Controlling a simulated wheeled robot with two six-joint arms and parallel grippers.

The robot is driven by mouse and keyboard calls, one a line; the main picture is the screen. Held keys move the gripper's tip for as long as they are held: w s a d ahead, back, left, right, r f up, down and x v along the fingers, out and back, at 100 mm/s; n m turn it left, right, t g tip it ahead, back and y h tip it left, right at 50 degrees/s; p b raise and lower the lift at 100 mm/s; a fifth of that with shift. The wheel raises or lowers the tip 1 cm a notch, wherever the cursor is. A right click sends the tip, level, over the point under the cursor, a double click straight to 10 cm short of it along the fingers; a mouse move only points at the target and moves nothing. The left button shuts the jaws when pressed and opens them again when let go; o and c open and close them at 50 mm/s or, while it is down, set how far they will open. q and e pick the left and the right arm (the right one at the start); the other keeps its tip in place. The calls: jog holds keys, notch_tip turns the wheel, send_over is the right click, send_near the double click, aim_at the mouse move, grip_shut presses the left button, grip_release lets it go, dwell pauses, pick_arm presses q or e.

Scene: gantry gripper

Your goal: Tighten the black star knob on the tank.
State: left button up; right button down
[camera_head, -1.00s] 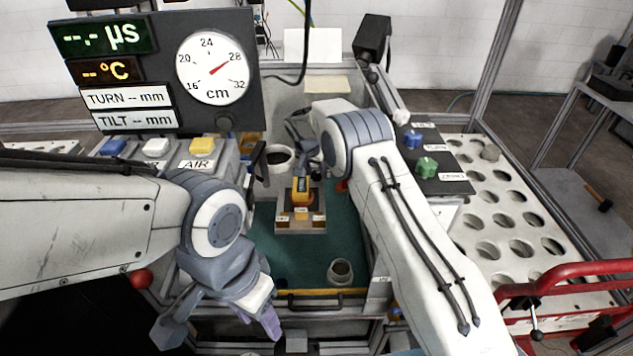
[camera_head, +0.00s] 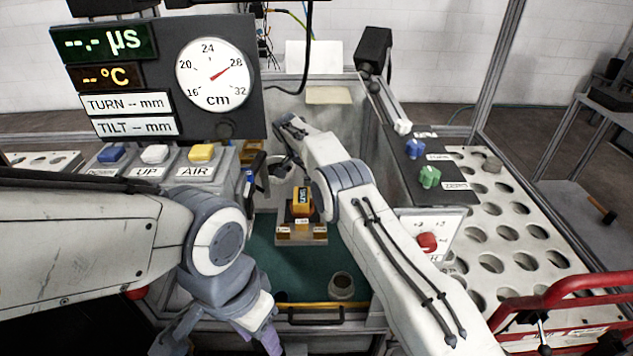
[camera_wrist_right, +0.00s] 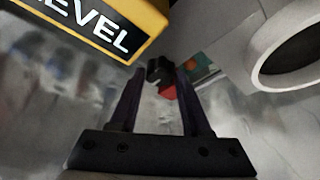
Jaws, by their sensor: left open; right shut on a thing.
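My right gripper (camera_wrist_right: 160,85) is shut on a small black knob (camera_wrist_right: 159,69), seen between its fingertips in the right wrist view; a small red part shows just below the knob. The knob's star shape is not clear at this size. In the head view the right arm reaches over the tank (camera_head: 335,125), its hand small and partly covered beside the tank's back left side, and I cannot make out the knob there. My left gripper (camera_head: 220,343) is open and empty in front of the tank at the lower left.
A yellow block (camera_head: 302,200) sits on a slotted base inside the tank, with a grey cup (camera_head: 341,284) nearer the front. A yellow part lettered LEVEL (camera_wrist_right: 105,28) is close to the right gripper. A red lever frame (camera_head: 560,297) stands at the front right.

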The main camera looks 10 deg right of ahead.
jog(key=shift+a, duration=0.1)
jog(key=shift+c, duration=1.9)
grip_release()
jog(key=v, duration=1)
jog(key=shift+r, duration=0.25)
